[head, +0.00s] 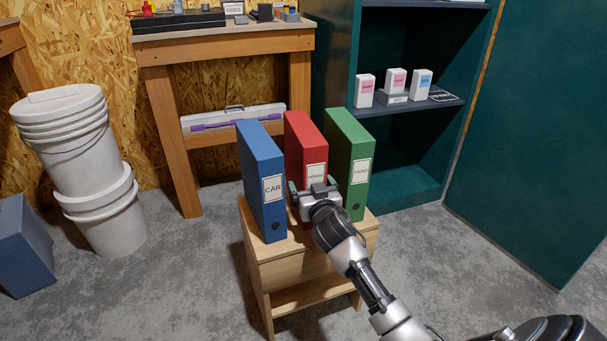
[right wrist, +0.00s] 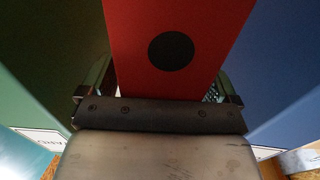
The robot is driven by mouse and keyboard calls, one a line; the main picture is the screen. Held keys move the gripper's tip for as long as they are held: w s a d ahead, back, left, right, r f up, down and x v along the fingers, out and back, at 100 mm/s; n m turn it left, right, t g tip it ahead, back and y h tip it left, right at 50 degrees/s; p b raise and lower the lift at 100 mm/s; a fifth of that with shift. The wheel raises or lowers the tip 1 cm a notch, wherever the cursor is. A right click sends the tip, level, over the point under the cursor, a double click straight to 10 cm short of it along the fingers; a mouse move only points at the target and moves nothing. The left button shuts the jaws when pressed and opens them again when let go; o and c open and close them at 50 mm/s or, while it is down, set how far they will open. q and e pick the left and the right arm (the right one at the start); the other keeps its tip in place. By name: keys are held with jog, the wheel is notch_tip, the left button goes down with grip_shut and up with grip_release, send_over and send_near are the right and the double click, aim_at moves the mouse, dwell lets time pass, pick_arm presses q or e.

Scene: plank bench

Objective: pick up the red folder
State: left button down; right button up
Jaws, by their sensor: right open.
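The red folder (head: 304,135) stands upright on a small wooden stool, between a blue folder (head: 261,160) and a green folder (head: 348,155). Its white spine label is partly visible in the head view. My right gripper (head: 314,188) is at the lower part of the red spine, with its fingers open on either side of it. In the right wrist view the red folder (right wrist: 205,40), with its dark round hole, fills the space between the fingers of the gripper (right wrist: 160,90). I cannot tell whether the fingers touch it. My left gripper is not in view.
The wooden stool (head: 278,273) stands on a grey floor. The blue and green folders are close to the gripper's sides. A workbench (head: 225,45) and a dark green shelf unit (head: 415,108) with small boxes stand behind. White buckets (head: 75,150) are at the left.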

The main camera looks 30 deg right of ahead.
jog(key=shift+w, duration=0.1)
jog(key=shift+r, duration=0.15)
jog(key=c, duration=1.4)
